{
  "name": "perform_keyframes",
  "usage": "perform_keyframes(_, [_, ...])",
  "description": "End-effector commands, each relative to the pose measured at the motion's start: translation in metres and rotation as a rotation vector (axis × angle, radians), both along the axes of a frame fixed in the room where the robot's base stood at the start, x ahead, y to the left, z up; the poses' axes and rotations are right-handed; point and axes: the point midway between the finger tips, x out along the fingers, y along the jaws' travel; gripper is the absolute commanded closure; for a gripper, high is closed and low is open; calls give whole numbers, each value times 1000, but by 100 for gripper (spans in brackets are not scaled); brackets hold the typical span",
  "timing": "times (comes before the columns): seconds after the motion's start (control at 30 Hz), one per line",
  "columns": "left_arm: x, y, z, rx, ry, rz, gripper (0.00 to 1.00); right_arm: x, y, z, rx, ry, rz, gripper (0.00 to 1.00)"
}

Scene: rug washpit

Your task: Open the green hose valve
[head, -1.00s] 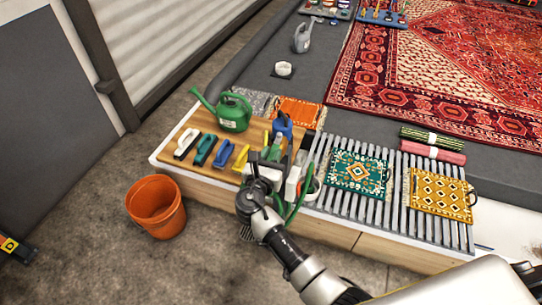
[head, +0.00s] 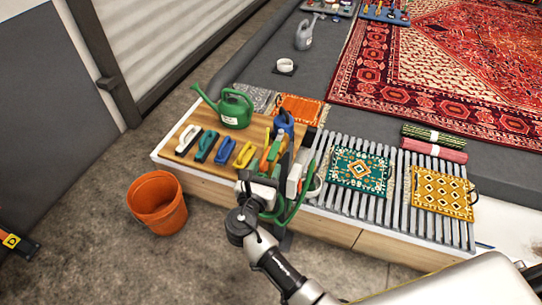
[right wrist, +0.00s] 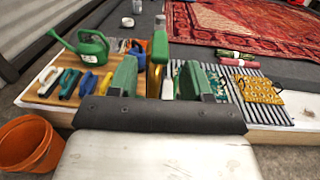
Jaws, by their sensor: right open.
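My right gripper (head: 272,182) hangs over the front edge of the wooden bench, beside a curved green hose (head: 300,200). In the right wrist view the fingers of the right gripper (right wrist: 160,82) stand apart, one on each side. Between and beyond them show an upright green item (right wrist: 160,48) and a yellow strip. I cannot tell whether either belongs to the valve. The green valve is not clear in the head view; gripper and crowded tools hide the spot where the hose ends. My left gripper is not in view.
A slatted rack (head: 398,205) with small rugs lies right. An orange bucket (head: 157,200) stands on the floor.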

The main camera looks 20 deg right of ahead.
Motion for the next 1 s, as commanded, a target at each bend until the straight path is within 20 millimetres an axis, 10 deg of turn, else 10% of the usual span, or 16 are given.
perform_keyframes(0.3, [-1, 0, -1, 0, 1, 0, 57, -36, 23, 0, 0, 0, 0, 51])
perform_keyframes(1.0, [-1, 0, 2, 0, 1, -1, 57, -39, 23, -20, 54, 34, 20, 51])
